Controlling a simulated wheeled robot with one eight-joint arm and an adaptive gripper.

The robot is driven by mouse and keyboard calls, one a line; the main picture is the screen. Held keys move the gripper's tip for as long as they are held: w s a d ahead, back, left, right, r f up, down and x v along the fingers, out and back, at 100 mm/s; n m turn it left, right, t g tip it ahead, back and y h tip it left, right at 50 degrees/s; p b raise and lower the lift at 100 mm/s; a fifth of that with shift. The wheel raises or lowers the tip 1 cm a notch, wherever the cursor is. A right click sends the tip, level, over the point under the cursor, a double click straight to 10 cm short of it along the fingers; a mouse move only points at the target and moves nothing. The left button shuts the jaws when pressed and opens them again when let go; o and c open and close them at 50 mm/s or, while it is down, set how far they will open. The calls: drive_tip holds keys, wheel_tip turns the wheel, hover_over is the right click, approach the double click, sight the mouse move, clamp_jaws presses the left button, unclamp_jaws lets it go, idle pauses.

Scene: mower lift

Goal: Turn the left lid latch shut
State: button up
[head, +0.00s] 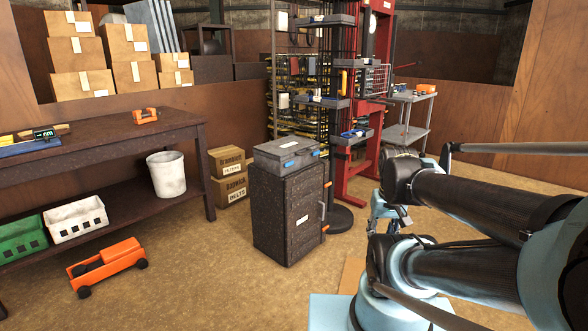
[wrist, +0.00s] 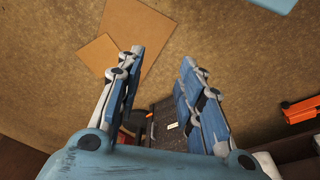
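A grey lidded case (head: 285,152) sits on top of a dark speckled cabinet (head: 288,215) in the head view. Two blue latches show on the case's front side, the left lid latch (head: 289,164) and the right one (head: 316,154). They are too small to tell whether they are turned shut. My gripper (wrist: 161,58) is open and empty in the wrist view, its two blue fingers spread apart over the floor. In the head view it is partly hidden by my arm, right of the cabinet and away from the case. The latches cannot be made out in the wrist view.
A black-based stand (head: 340,218) with small trays rises close behind the cabinet's right side. A wooden bench (head: 110,150) is at left, with an orange cart (head: 108,264) on the floor. Cardboard boxes (head: 229,175) stand behind the cabinet.

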drive_tip(key=o, duration=0.5)
drive_tip(key=shift+s+r, duration=0.25)
drive_tip(key=shift+s, duration=0.05)
drive_tip(key=shift+c, duration=0.2)
drive_tip(key=o, duration=0.4)
drive_tip(key=shift+w+a+r, duration=0.1)
drive_tip(key=shift+a+r, duration=0.1)
drive_tip(key=shift+r, duration=0.05)
drive_tip(key=w+a+r+m+t+y, duration=0.1)
drive_tip(key=w+a+r+m+y, duration=0.25)
drive_tip(key=w, duration=0.75)
drive_tip(key=w+a+r+m+t+y, duration=0.15)
drive_tip(key=w+a+m, duration=0.35)
drive_tip(key=w, duration=0.6)
drive_tip(key=w+a+r+m+t+y, duration=0.1)
drive_tip(key=w+a+r+m+y, duration=0.15)
drive_tip(key=w+a, duration=0.6)
drive_tip(key=m+t+y, duration=0.5)
drive_tip(key=m+y, duration=0.2)
drive_tip(key=m, duration=0.8)
approach(290, 164)
drive_tip(key=x, duration=0.8)
drive_tip(key=shift+w+a+f, duration=0.1)
drive_tip(key=shift+w+a, duration=0.05)
drive_tip(key=shift+w, duration=0.1)
drive_tip(key=shift+c, duration=0.7)
